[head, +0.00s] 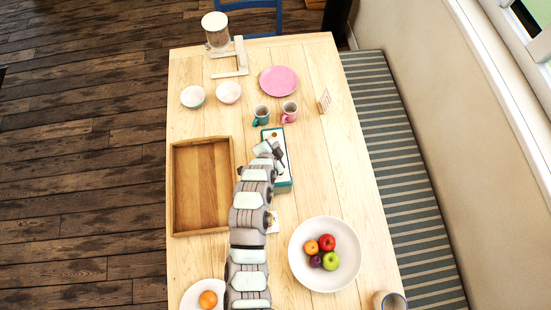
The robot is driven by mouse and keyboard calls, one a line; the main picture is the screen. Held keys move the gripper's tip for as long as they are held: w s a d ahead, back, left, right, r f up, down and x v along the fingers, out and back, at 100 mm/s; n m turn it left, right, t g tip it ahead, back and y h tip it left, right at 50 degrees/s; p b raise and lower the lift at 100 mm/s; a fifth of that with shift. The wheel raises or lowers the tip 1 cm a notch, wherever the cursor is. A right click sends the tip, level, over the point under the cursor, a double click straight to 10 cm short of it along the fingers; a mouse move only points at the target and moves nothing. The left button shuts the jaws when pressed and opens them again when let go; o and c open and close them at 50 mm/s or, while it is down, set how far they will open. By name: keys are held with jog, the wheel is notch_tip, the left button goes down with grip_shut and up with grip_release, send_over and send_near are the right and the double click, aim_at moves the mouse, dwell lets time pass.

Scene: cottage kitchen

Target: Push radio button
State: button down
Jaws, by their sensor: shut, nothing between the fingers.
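A teal and white radio (284,181) lies on the wooden table, right of the wooden tray. Its pale top face shows partly, and my arm covers its left side. My gripper (279,154) is shut and empty, over the upper part of the radio. I cannot tell whether the fingertips touch the radio or hover above it. The radio's button cannot be made out at this size.
Teal (261,115) and pink (289,112) mugs stand just beyond the radio. An empty wooden tray (232,190) lies left of my arm. A white fruit bowl (300,270) is nearer right. A pink plate (278,81) and two small bowls lie farther back.

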jog(key=shift+f+b, duration=0.2)
jog(key=shift+b, duration=0.1)
jog(key=shift+f+b, duration=0.25)
jog(key=shift+b, duration=0.2)
dwell(0.3)
jog(key=shift+r, duration=0.45)
dwell(0.3)
notch_tip(320, 180, up, 6)
jog(key=p, duration=0.1)
jog(key=shift+p, duration=0.35)
